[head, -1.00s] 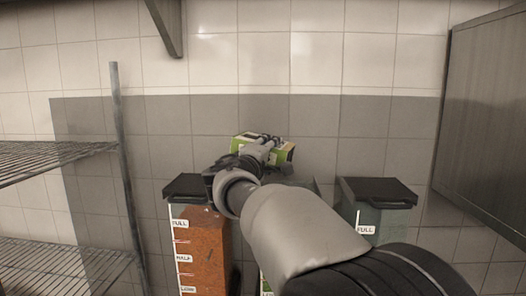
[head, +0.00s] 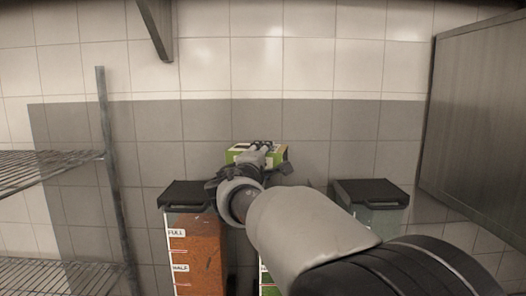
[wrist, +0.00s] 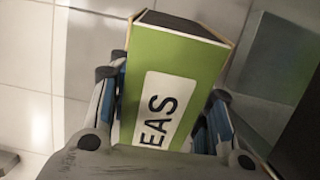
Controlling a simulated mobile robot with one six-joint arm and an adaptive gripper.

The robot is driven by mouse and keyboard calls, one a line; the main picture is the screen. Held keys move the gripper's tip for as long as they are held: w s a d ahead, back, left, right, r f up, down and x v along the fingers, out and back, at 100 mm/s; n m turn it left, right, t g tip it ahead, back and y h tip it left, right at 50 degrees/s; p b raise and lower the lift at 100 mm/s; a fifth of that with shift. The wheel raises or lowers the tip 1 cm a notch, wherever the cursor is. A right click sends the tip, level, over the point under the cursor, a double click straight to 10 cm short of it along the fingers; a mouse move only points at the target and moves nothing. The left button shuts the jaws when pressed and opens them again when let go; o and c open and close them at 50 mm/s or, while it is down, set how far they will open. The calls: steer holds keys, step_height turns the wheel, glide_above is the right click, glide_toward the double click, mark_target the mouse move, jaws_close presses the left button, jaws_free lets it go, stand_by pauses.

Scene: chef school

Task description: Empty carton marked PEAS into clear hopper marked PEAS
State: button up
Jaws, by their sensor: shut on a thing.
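My gripper (head: 262,150) is shut on a green carton (head: 240,153), held up in front of the tiled wall. In the wrist view the carton (wrist: 200,58) sits between the fingers, with "EAS" readable on its white label and a dark end face at the top. Below it, between two dark-lidded hoppers, a middle hopper (head: 267,283) shows only a sliver with green contents and a white scale. My arm hides most of it, and no PEAS mark is readable on it.
A clear hopper (head: 203,255) with orange contents and a dark lid stands at left. Another dark-lidded hopper (head: 385,215) stands at right. Wire shelves (head: 45,170) with a metal post are at far left. A metal cabinet (head: 480,130) hangs at the right.

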steer(key=shift+s+a+r+n, duration=0.15)
steer(key=shift+a+n, duration=0.15)
steer(key=shift+a, duration=0.05)
steer(key=shift+s, duration=0.35)
steer(key=s+n+p, duration=0.1)
steer(key=s, duration=0.1)
steer(key=s+n+p, duration=0.1)
steer(key=s, duration=0.2)
steer(key=shift+r, duration=0.15)
steer(key=s+b, duration=0.2)
steer(key=s, duration=0.1)
steer(key=shift+s, duration=0.3)
steer(key=s+b, duration=0.3)
steer(key=s, duration=0.5)
steer(key=shift+s, duration=0.15)
steer(key=s+d+f+n+p, duration=0.1)
steer(key=s+f+n, duration=0.2)
steer(key=s+n, duration=0.5)
steer(key=shift+s+n+p, duration=0.3)
steer(key=shift+s+p, duration=0.1)
steer(key=shift+s, duration=3.75)
steer(key=shift+f, duration=0.15)
